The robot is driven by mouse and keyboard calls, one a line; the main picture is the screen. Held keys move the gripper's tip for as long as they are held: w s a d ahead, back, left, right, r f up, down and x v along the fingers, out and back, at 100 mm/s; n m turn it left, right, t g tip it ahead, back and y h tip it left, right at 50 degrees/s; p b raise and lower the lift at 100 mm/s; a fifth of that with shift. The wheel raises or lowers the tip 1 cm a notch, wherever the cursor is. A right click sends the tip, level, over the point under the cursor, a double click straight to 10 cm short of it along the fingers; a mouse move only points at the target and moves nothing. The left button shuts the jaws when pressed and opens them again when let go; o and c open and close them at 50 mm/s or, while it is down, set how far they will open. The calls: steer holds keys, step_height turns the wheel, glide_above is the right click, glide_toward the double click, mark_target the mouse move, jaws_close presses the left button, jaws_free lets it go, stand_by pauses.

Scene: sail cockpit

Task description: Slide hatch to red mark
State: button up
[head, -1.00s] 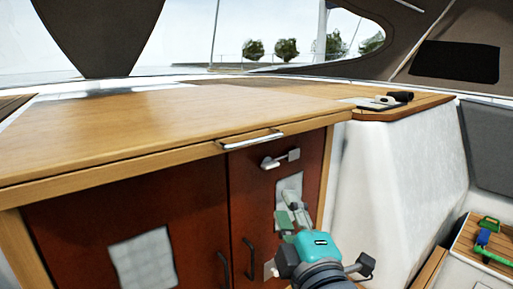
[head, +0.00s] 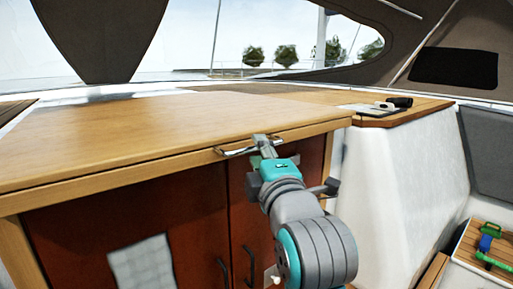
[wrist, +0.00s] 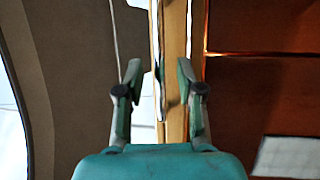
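The hatch (head: 150,125) is a broad wooden panel on top of the cabinet. A silver bar handle (head: 232,151) runs along its front edge. I see a gap and cannot tell any contact. I make out no red mark in either view.
Below the hatch are dark red cabinet doors (head: 130,235) with black pulls and a pale sheet (head: 143,265). A wooden ledge to the right holds a dark winch handle-like object (head: 398,102). A white moulded wall (head: 400,190) stands at right.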

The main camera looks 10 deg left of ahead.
steer(key=shift+x, duration=1.25)
jaws_close()
